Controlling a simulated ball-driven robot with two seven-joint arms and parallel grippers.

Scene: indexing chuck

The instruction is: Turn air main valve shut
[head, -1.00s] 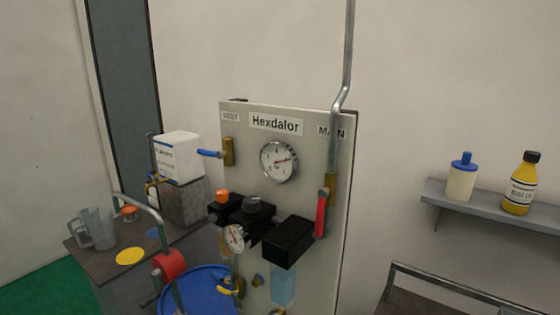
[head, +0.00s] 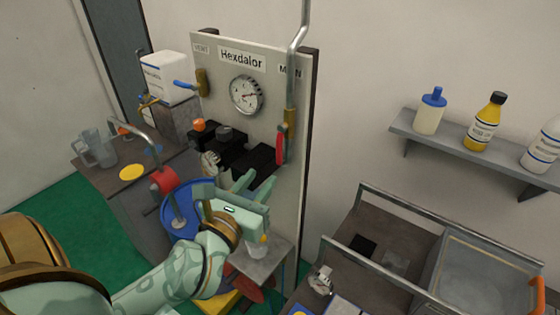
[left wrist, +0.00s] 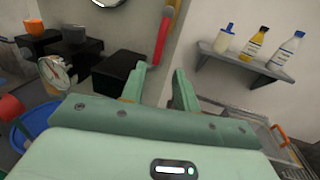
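The main valve has a red lever (head: 281,145) on a brass body (head: 290,122), on the vertical pipe at the panel's right side under a partly covered label reading like "MAIN". The lever hangs down along the pipe. It also shows in the left wrist view (left wrist: 162,38), above and beyond the fingertips. My left gripper (head: 257,182) is below the lever and apart from it, fingers pointing up toward the panel. In the left wrist view its two fingers (left wrist: 159,80) are spread with nothing between them. My right gripper is in neither current view.
The Hexdalor panel (head: 212,80) carries a gauge (head: 246,95), black blocks (head: 253,165) close to my left gripper, and a blue-handled vent valve (head: 186,85). A blue drum (head: 178,222) stands left. A shelf (head: 450,155) with bottles is right. Wall between panel and shelf is clear.

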